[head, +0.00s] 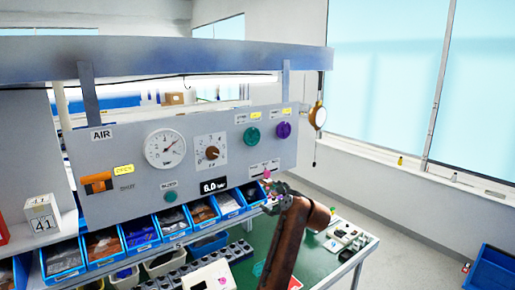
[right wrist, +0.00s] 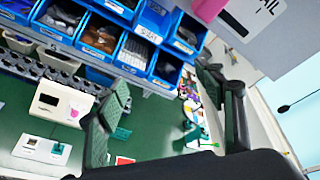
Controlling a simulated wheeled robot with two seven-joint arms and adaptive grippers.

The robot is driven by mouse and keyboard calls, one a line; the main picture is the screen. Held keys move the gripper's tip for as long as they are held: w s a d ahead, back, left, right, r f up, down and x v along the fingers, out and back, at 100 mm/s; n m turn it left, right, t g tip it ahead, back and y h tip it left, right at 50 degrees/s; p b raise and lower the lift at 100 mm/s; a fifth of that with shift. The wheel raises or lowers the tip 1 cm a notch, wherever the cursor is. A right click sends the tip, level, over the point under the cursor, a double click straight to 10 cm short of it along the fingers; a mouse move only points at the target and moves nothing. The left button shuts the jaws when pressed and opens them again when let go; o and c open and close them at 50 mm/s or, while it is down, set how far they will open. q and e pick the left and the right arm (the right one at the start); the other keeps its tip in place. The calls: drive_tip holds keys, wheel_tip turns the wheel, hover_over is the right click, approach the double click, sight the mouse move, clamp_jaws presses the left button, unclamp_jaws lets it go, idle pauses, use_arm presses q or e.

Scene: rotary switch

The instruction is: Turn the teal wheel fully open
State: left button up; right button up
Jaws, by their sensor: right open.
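The teal wheel (head: 252,136) is a round knob on the upper right of the grey panel (head: 120,205), with a yellow label above it. A purple wheel (head: 284,130) sits just to its right. My right gripper (head: 274,190) is below the teal wheel, near the panel's lower right edge, apart from the wheel. In the right wrist view its two dark fingers (right wrist: 165,82) are spread wide with nothing between them. The teal wheel is out of that view. My left gripper is in neither view.
The panel also carries a white gauge (head: 165,148), a brown knob (head: 212,153), a pressure display (head: 213,185) and an orange switch (head: 98,183). Blue bins (head: 140,234) line up below it. A green bench (head: 325,262) lies under my right arm. A round hanging device (head: 318,116) is right of the panel.

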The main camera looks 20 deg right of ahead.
drive_tip(key=s+a+r+m+t+y+p, duration=0.1)
drive_tip(key=s+r+m, duration=0.15)
drive_tip(key=r, duration=0.55)
drive_tip(key=s+a+r+m+y+p, duration=0.1)
drive_tip(key=s+r, duration=0.2)
drive_tip(key=r, duration=0.4)
drive_tip(key=m+t+y+p, duration=0.1)
drive_tip(key=m+y+p, duration=0.1)
approach(253, 137)
drive_tip(key=p+x, duration=0.2)
drive_tip(key=x, duration=0.5)
drive_tip(key=shift+w+r+p, duration=0.1)
drive_tip(key=shift+p, duration=0.2)
drive_tip(key=shift+w+a, duration=0.15)
drive_tip(key=shift+w, duration=0.25)
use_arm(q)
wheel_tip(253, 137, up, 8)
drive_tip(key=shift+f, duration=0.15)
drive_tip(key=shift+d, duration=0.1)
use_arm(e)
drive_tip(key=c, duration=1.2)
